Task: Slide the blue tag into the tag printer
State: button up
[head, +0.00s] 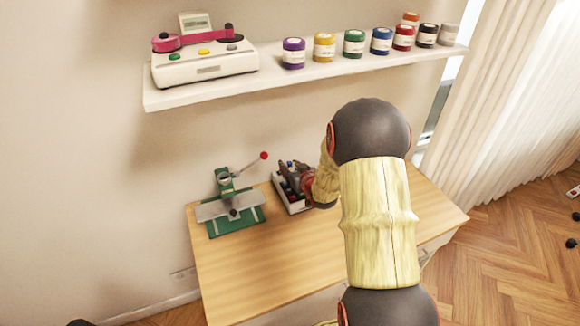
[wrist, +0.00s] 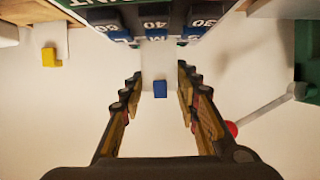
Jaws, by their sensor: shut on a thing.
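The blue tag (wrist: 160,89) shows in the wrist view as a small blue block at the end of a pale strip. It lies between the two fingers of my gripper (wrist: 159,75), which is shut on it. A dark piece with white numbers and blue blocks (wrist: 155,22) is just beyond the fingertips. In the head view my gripper (head: 294,180) is over a small white box with coloured items (head: 295,207) on the table, and the tag is hidden there. A white machine with a pink arm (head: 205,67) is on the shelf; I cannot tell whether it is the tag printer.
A green press (head: 236,222) with a red-knobbed lever (head: 263,156) stands left of the box; its red knob (wrist: 231,128) also shows in the wrist view. A yellow piece (wrist: 50,57) is at the left there. Several paint jars (head: 353,43) line the shelf. The table front (head: 255,285) is clear.

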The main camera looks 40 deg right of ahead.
jog(key=shift+f+b, duration=0.85)
jog(key=shift+f, duration=0.3)
jog(key=o, duration=0.7)
jog(key=shift+o, duration=0.6)
jog(key=shift+s+r, duration=0.1)
jog(key=v, duration=1.1)
jog(key=shift+s+a, duration=0.2)
jog(key=shift+s, duration=0.15)
